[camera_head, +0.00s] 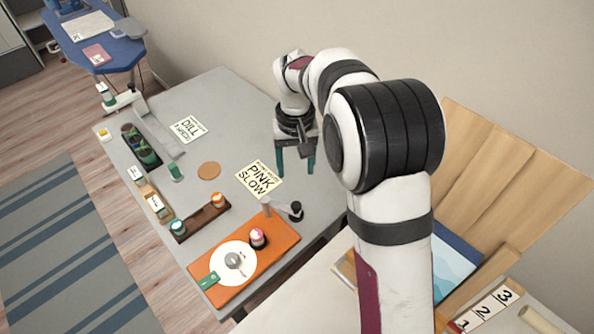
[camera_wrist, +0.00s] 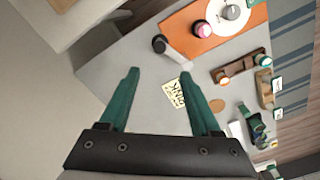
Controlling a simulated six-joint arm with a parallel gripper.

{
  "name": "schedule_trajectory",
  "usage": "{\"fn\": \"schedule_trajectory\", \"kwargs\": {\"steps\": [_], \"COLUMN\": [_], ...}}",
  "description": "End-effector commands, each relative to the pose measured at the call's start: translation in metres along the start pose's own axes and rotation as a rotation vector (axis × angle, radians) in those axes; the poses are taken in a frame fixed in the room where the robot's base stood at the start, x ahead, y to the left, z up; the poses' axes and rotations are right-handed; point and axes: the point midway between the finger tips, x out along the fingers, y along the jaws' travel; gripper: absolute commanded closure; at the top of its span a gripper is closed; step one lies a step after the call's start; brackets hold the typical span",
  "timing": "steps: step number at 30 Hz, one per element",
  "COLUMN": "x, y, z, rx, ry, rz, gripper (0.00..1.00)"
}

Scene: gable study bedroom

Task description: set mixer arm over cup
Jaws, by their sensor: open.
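A grey bar with a dark round end, which looks like the mixer arm (camera_head: 282,208), lies at the board's far right corner. In the wrist view the mixer arm (camera_wrist: 176,52) points away from the cup, with its dark end over the grey table. My gripper (camera_head: 296,168) is open and empty above the table, beyond the mixer arm; its green fingers (camera_wrist: 160,76) are apart in the wrist view.
The orange board (camera_head: 278,237) lies at the table's near edge. A PINK SLOW card (camera_head: 260,180), a cork disc (camera_head: 209,171) and a DILL card (camera_head: 188,128) lie on the grey table (camera_head: 222,100). A brown rack (camera_head: 202,221) holds small jars. A wall runs behind my arm.

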Motion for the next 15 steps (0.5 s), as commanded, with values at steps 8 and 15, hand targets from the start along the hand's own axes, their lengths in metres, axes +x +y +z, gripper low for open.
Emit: {"fn": "schedule_trajectory", "kwargs": {"steps": [8, 15], "x": [0.083, 0.127], "y": [0.000, 0.001], "z": [0.002, 0.001], "rx": [0.003, 0.003], "ry": [-0.007, -0.002], "rz": [-0.001, -0.001], "gripper": [0.36, 0.36]}}
